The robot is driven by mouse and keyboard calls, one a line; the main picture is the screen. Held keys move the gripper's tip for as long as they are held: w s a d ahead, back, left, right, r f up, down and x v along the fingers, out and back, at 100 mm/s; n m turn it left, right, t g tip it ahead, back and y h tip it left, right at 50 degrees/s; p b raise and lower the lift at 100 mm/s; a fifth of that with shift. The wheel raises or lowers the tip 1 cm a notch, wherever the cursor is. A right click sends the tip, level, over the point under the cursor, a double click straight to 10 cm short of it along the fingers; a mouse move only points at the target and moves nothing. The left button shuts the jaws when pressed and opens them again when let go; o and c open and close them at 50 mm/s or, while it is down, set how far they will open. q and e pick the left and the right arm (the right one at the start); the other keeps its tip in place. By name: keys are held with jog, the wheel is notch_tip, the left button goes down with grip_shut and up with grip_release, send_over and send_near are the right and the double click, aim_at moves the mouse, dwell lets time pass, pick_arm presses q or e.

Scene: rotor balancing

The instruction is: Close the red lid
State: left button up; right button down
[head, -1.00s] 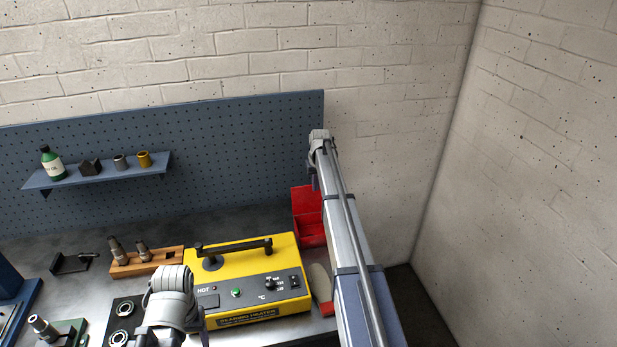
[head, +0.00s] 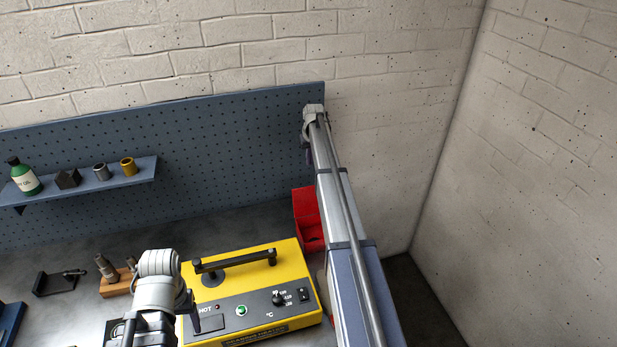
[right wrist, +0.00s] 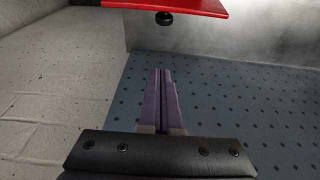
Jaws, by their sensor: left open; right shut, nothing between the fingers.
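The red lid (head: 305,204) stands raised at the back of a red box (head: 311,236), at the right end of the bench. My right arm partly covers both. In the right wrist view the red lid (right wrist: 175,6) crosses the top edge, with a black knob beneath it. My right gripper (right wrist: 161,72) is shut and empty, its purple fingers apart from the lid in that picture. In the head view the right gripper (head: 308,157) is small, above the lid. My left gripper (head: 192,312) is open beside the yellow heater's left side; its fingers are hard to see.
The yellow bearing heater (head: 290,262) with a black bar on top stands left of the red box. A blue pegboard (head: 230,150) with a shelf (head: 125,179) of small items is behind. A wooden block (head: 116,287) holds tools. Brick walls close the back and right.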

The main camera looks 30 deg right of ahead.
aim_at(313, 198)
notch_tip(313, 198, down, 9)
jog(key=s+b, duration=0.1)
jog(key=b, duration=0.8)
jog(key=shift+s+a, duration=0.2)
jog(key=shift+s, duration=0.2)
jog(key=shift+f, duration=0.15)
